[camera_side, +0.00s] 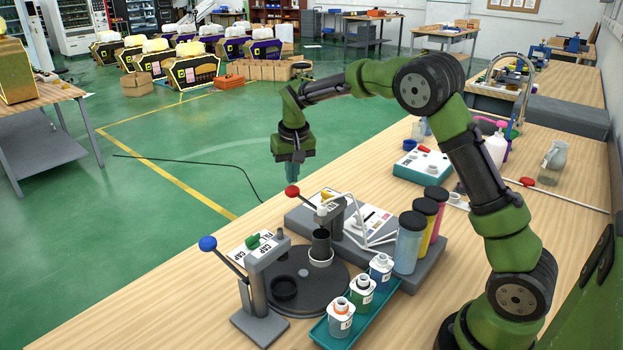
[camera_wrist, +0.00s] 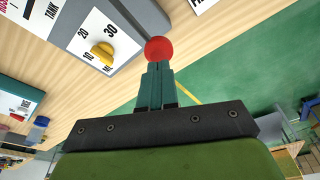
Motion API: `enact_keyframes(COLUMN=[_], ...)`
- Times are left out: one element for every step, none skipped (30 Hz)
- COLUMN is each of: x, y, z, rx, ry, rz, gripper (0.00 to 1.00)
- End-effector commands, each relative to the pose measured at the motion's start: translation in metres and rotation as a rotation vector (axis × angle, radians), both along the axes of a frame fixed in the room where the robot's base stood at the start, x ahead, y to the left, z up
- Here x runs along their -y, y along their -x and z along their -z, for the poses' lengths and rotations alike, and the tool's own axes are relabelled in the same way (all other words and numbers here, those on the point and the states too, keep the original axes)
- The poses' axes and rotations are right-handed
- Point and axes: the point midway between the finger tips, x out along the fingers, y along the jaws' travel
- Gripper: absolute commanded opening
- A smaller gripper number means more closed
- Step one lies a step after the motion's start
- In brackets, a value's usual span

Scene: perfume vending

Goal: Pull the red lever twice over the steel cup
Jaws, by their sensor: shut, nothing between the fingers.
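The red lever's ball knob (camera_side: 292,192) is at the raised end of a thin rod on a grey dispenser post. It also shows in the wrist view (camera_wrist: 158,50). My gripper (camera_side: 288,178) is shut and empty, pointing down just above the knob. In the wrist view its fingertips (camera_wrist: 157,68) appear right at the knob; I cannot tell whether they touch. A dark metallic cup (camera_side: 321,243), seemingly the steel cup, stands upright in a white ring on the turntable, below the red lever's dispenser head. Its contents are hidden.
The dark turntable (camera_side: 310,274) also carries a black cup-like holder (camera_side: 284,288). A blue-knobbed lever (camera_side: 208,243) stands at left. A teal tray (camera_side: 357,318) holds three small bottles. Tall coloured bottles (camera_side: 409,243) stand right of the dispenser. Air left of the red knob is clear.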

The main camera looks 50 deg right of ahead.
Motion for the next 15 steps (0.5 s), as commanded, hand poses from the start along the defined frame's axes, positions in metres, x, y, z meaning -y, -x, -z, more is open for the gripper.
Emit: enact_keyframes(x=[0.0, 0.0, 0.0, 0.0, 0.0, 0.0, 0.0, 0.0, 0.0, 0.0, 0.0, 0.0, 0.0001, 0.0001, 0.0001], y=[0.0, 0.0, 0.0, 0.0, 0.0, 0.0, -0.0001, 0.0, 0.0, 0.0, 0.0, -0.0001, -0.0001, -0.0001, 0.0001], z=[0.0, 0.0, 0.0, 0.0, 0.0, 0.0001, 0.0003, 0.0007, 0.0016, 0.0026, 0.0038, 0.0055, 0.0068, 0.008, 0.0098], rx=[0.0, 0.0, 0.0, 0.0, 0.0, 0.0, 0.0, 0.0, 0.0, 0.0, -0.001, -0.001, -0.001, -0.001, -0.001], ry=[0.0, 0.0, 0.0, 0.0, 0.0, 0.0, 0.0, 0.0, 0.0, 0.0, 0.001, 0.001, 0.001, 0.001, 0.0], rz=[0.0, 0.0, 0.0, 0.0, 0.0, 0.0, 0.0, 0.0, 0.0, 0.0, -0.001, -0.001, -0.001, -0.001, 0.0], gripper=[0.0, 0.0, 0.0, 0.0, 0.0, 0.0, 0.0, 0.0, 0.0, 0.0, 0.0, 0.0, 0.0, 0.0, 0.0])
